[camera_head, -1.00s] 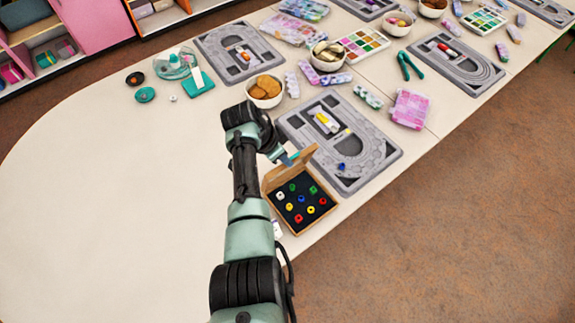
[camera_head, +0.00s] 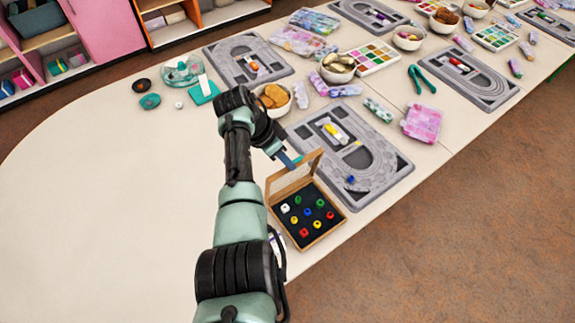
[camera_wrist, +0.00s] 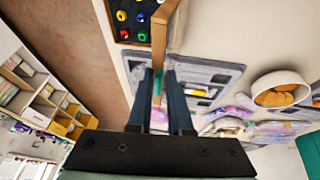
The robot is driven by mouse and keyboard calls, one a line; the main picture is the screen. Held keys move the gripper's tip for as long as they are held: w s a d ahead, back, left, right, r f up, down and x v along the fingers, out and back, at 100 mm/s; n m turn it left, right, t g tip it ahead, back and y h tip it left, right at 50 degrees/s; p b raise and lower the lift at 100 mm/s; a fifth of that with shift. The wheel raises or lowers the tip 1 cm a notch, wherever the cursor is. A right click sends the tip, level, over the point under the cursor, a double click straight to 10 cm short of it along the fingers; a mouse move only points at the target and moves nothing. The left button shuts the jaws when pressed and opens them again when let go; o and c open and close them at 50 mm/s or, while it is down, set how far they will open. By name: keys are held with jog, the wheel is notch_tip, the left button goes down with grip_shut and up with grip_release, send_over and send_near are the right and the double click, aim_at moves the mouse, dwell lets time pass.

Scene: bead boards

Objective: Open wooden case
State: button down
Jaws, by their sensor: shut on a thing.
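The wooden case (camera_head: 323,235) stands near the table's front edge with its lid (camera_head: 271,187) raised at a steep angle. Colored beads (camera_head: 308,212) sit in rows on its black lining. The lid has a wooden frame around a clear-looking panel. My gripper (camera_head: 289,160) is at the lid's upper edge. In the wrist view, my gripper (camera_wrist: 158,76) has the lid's edge (camera_wrist: 159,40) between its two fingers and is shut on it. Part of the case with beads shows at the top of that view.
A grey bead board (camera_head: 385,182) lies just behind the case. A bowl of brown pieces (camera_head: 273,97) and a teal-based fan (camera_head: 203,90) stand farther back. The table's left part (camera_head: 100,200) is clear. The front edge drops to brown floor.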

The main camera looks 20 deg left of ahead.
jog(key=shift+w+a+f+h+b, duration=0.2)
jog(key=shift+a+f+h+b, duration=0.25)
jog(key=shift+b, duration=1.4)
jog(key=w+b, duration=0.1)
jog(key=b, duration=0.5)
jog(key=shift+a+g, duration=0.35)
jog(key=shift+g, duration=0.05)
jog(key=shift+a+b, duration=0.1)
jog(key=shift+b, duration=0.65)
jog(key=shift+r+h+b, duration=0.15)
jog(key=shift+h+b, duration=0.1)
jog(key=shift+b, duration=0.2)
jog(key=shift+a+r+p, duration=0.1)
jog(key=shift+p, duration=0.25)
